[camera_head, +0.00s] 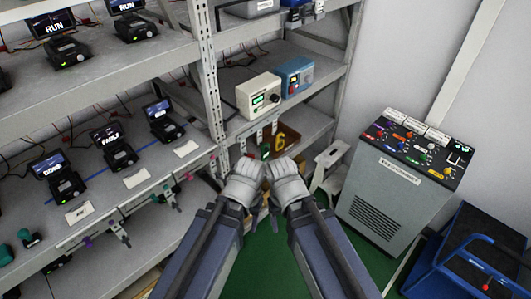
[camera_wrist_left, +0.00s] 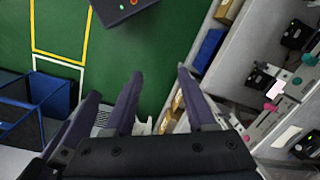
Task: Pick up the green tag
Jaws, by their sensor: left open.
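In the left wrist view the left gripper (camera_wrist_left: 160,70) is open and empty, above the green floor. My right gripper (camera_head: 279,161) is close beside it, with its jaw state unclear.
Shelves (camera_head: 110,190) with several black devices fill the left. A cream instrument (camera_head: 259,95) and a blue one (camera_head: 294,77) stand above the grippers. Green floor shows between.

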